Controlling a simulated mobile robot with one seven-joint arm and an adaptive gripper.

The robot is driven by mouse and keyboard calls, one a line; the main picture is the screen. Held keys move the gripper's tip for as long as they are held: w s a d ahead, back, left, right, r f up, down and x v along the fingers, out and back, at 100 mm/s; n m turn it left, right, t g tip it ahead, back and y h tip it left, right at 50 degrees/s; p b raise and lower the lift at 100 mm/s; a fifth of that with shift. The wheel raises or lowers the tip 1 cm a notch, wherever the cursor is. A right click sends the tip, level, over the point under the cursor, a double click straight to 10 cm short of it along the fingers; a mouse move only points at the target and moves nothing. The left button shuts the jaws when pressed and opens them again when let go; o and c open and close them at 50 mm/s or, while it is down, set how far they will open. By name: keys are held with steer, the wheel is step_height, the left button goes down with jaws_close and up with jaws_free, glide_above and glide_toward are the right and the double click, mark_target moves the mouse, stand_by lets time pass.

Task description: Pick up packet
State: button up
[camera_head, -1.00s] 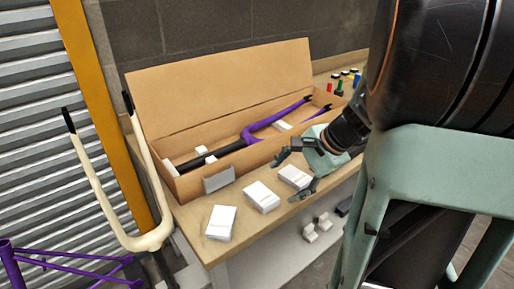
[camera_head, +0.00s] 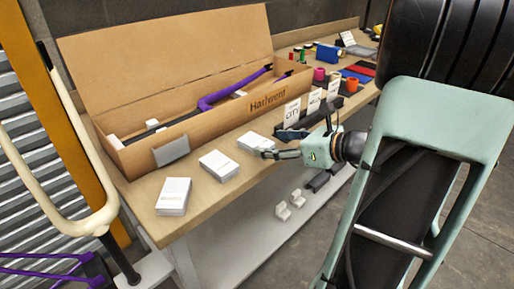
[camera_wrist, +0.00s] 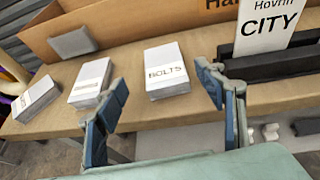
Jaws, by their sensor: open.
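Three white packets lie in a row along the front of the wooden bench. The right packet (camera_head: 254,142) reads BOLTS in the wrist view (camera_wrist: 166,72). The middle packet (camera_head: 219,165) and the left packet (camera_head: 173,195) also show in the wrist view, the middle one (camera_wrist: 90,82) and the left one (camera_wrist: 36,98), their labels too slanted to read. My gripper (camera_head: 277,144) is open and empty, just right of the BOLTS packet. In the wrist view the BOLTS packet appears ahead, between the spread blue-grey fingers (camera_wrist: 161,76). Whether a finger touches it I cannot tell.
An open cardboard box (camera_head: 200,130) with a purple frame stands behind the packets. A CITY card (camera_head: 292,112) and other cards stand to its right. A lower shelf (camera_head: 240,240) runs beneath the bench.

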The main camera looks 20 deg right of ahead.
mark_target(255, 141)
steer(key=x, duration=0.2)
steer(key=b+x, duration=0.1)
steer(key=x, duration=0.3)
steer(key=shift+w+d+f+b, duration=0.1)
steer(key=shift+d+f+b, duration=0.15)
steer(key=shift+b, duration=0.1)
steer(key=shift+w+a, duration=0.25)
steer(key=shift+w, duration=0.25)
steer(key=shift+c, duration=0.7)
steer(key=c, duration=1.1)
